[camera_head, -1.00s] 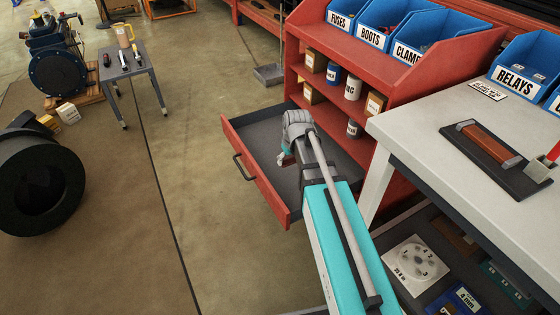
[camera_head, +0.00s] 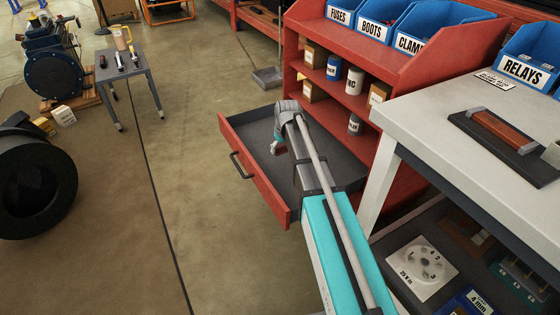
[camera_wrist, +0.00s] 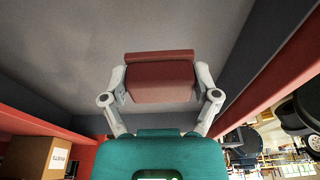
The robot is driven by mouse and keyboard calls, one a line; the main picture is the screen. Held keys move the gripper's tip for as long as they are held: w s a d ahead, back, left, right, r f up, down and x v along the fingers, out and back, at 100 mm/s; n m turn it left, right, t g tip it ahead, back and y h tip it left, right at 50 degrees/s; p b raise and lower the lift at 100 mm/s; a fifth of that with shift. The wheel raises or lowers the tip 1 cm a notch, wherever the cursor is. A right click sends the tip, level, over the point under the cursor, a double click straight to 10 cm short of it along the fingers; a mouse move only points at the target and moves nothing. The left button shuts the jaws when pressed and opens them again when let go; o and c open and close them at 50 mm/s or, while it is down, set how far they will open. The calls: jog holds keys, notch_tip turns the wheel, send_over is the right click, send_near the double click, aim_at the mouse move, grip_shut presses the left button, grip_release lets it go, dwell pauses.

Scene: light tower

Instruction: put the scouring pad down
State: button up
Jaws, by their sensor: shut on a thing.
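The scouring pad (camera_wrist: 160,80) is a reddish-brown block seen in the wrist view. My gripper (camera_wrist: 161,92) is shut on it, with one grey finger at each side. The pad is over the grey floor of an open red drawer (camera_head: 262,182); I cannot tell whether it touches that floor. In the head view my gripper (camera_head: 276,147) is inside the drawer, towards its far left part, and my arm hides part of the drawer. The pad cannot be made out in that view.
The drawer's grey floor (camera_head: 262,128) looks empty where it shows. The red shelf unit (camera_head: 330,95) with cans and boxes rises behind it. A white-topped workbench (camera_head: 440,125) stands to the right of my arm.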

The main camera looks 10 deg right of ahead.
aim_at(279, 159)
jog(key=shift+w+f+b, duration=0.8)
jog(key=shift+w+f, duration=0.2)
jog(key=shift+f, duration=0.25)
jog(key=shift+w+f+b, duration=0.35)
jog(key=shift+f+b, duration=0.1)
jog(key=shift+b, duration=0.05)
jog(key=shift+s+b+x, duration=0.15)
jog(key=shift+b+x, duration=0.6)
jog(key=shift+s+b+x, duration=0.15)
jog(key=shift+b+x, duration=0.6)
jog(key=shift+f, duration=0.2)
jog(key=o, duration=1.1)
jog(key=shift+r, duration=0.15)
jog(key=p+v, duration=1.1)
jog(key=v, duration=0.1)
jog(key=shift+p, duration=0.4)
jog(key=shift+s, duration=0.1)
